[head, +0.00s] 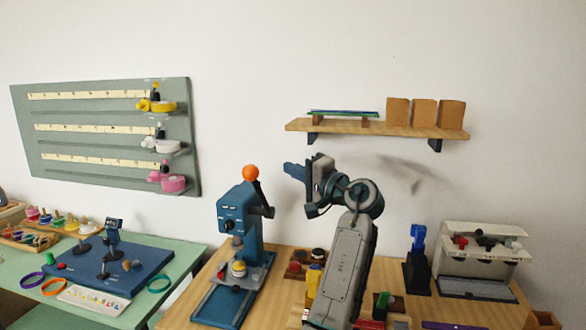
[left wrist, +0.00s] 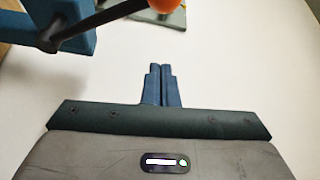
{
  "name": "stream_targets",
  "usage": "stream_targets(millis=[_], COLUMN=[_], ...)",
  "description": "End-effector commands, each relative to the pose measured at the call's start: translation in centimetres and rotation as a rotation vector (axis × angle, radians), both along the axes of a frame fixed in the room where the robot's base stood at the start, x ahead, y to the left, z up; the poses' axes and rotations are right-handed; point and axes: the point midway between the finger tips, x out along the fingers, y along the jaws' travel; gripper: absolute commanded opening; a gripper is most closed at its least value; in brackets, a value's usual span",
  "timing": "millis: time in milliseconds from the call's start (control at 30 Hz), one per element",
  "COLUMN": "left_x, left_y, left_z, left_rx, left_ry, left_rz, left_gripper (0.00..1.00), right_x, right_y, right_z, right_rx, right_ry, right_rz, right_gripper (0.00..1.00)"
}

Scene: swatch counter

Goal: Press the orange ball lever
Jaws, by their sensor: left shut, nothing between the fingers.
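The orange ball (head: 250,172) tops a dark lever (head: 262,195) on the right side of a blue press machine (head: 237,215) standing on the wooden counter. In the left wrist view the orange ball (left wrist: 164,4) is cut off by the top edge, with its dark rod (left wrist: 100,20) running down to the left. My left gripper (head: 287,167) is to the right of the ball at about its height, apart from it. Its blue fingers (left wrist: 162,85) are shut and empty. My right gripper is in neither view.
A wooden shelf (head: 375,128) with brown boxes hangs on the wall at right. A white box-shaped device (head: 480,255) and a blue upright tool (head: 417,255) stand on the counter at right. A green table (head: 185,255) with a blue board (head: 125,275) is at left.

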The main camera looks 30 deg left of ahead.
Motion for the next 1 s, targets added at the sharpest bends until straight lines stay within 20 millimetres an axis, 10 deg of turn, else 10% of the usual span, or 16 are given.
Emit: stream_targets(millis=[300, 1000], left_x=[1.9, -2.0], left_y=[6.9, 6.4], left_z=[1.3, -0.1], left_rx=[0.004, 0.0], left_ry=[0.002, -0.001], left_rz=[0.004, 0.0], left_gripper=[0.0, 0.0], right_x=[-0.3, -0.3], right_y=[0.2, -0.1], right_z=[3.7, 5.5], right_rx=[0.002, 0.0], right_ry=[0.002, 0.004], right_rz=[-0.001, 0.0], right_gripper=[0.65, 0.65])
